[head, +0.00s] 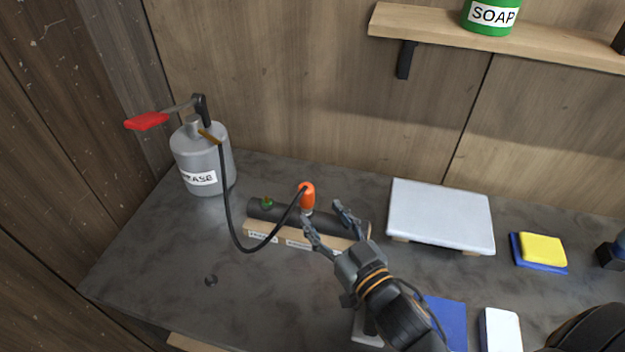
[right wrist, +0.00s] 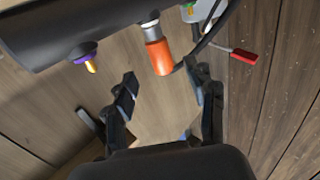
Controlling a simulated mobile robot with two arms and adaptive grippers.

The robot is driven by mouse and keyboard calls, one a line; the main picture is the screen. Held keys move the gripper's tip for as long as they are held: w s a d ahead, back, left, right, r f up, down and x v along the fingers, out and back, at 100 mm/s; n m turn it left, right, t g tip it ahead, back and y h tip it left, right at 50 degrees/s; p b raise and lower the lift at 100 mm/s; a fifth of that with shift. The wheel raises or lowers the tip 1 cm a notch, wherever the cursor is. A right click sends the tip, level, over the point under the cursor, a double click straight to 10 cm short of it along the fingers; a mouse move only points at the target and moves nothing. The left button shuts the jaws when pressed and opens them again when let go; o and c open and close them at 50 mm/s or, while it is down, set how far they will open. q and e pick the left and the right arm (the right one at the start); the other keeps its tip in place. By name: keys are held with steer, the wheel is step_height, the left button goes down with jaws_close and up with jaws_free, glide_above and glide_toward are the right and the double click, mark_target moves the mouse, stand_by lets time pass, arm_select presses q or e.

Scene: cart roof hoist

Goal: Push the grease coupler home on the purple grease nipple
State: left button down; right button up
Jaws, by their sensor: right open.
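The orange grease coupler (head: 308,198) stands upright on the dark bar (head: 287,214), its black hose running left to the grey grease pump (head: 197,160). In the right wrist view the coupler (right wrist: 159,56) has a silver collar that meets the bar (right wrist: 75,28); whether it is seated on a nipple there I cannot tell. The purple nipple (right wrist: 83,57), with a yellow tip, is bare on the bar beside it; the head view does not show it clearly. A green nipple (head: 266,203) is at the bar's left end. My right gripper (head: 322,214) is open, its fingers apart around the coupler's end, not gripping. My left gripper is not in view.
The bar rests on a labelled wooden base (head: 262,233). The pump's red handle (head: 147,121) sticks out left. A white slab (head: 440,215), a yellow sponge (head: 543,249) and a blue item (head: 445,315) lie right. A shelf (head: 560,46) overhangs. The left bench (head: 160,265) is mostly clear.

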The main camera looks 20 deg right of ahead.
mark_target(310, 201)
steer(key=shift+w+a+r, duration=0.1)
steer(key=shift+w+a, duration=0.1)
steer(key=shift+w, duration=0.55)
steer(key=w, duration=0.2)
steer(key=w+a+p, duration=0.1)
steer(key=w, duration=0.2)
steer(key=shift+w, duration=0.1)
steer(key=shift+w+f, duration=0.2)
steer(key=shift+w, duration=0.05)
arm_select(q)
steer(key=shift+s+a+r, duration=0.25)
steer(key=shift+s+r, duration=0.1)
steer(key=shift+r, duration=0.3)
arm_select(e)
jaws_close()
